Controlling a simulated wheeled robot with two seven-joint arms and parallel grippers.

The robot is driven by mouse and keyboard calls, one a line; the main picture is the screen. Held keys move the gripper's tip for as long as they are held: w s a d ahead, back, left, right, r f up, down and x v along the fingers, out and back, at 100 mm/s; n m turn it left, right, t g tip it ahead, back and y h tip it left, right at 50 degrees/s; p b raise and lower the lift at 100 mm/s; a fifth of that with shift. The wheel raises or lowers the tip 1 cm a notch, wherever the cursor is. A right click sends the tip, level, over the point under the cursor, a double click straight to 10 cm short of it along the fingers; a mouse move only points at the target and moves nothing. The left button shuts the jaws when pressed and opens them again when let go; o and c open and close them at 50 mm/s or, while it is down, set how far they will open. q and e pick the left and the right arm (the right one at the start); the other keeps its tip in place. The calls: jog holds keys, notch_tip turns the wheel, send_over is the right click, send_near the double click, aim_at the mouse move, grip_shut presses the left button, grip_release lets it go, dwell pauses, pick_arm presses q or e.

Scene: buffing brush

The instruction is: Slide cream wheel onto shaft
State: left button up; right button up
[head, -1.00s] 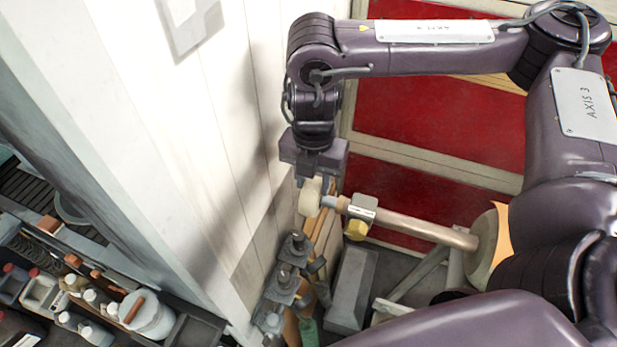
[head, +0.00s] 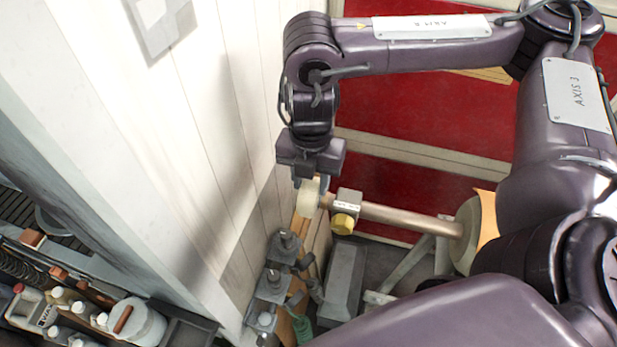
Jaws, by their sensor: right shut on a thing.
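The cream wheel (head: 307,199) is at the left end of the metal shaft (head: 405,218). My right gripper (head: 312,183) is shut on the wheel from above, its fingers covering part of the wheel's upper side. The wheel's right face meets the shaft's tip in this view. I cannot tell how far the tip sits inside the wheel's hole. The shaft runs to the right through a grey block (head: 348,202) to a larger pale disc (head: 468,236). My left gripper is not in view.
A yellow knob (head: 343,223) hangs under the block. Grey clamp-like fittings (head: 272,285) stand below the wheel, beside a grey box (head: 343,282). A white panelled wall (head: 190,130) is close on the left. Bottles and a white jar (head: 140,322) stand at lower left.

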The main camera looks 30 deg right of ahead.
jog(key=shift+s+d, duration=0.15)
dwell(0.7)
jog(key=o, duration=1)
jog(key=shift+o, duration=0.2)
jog(key=shift+r, duration=3.9)
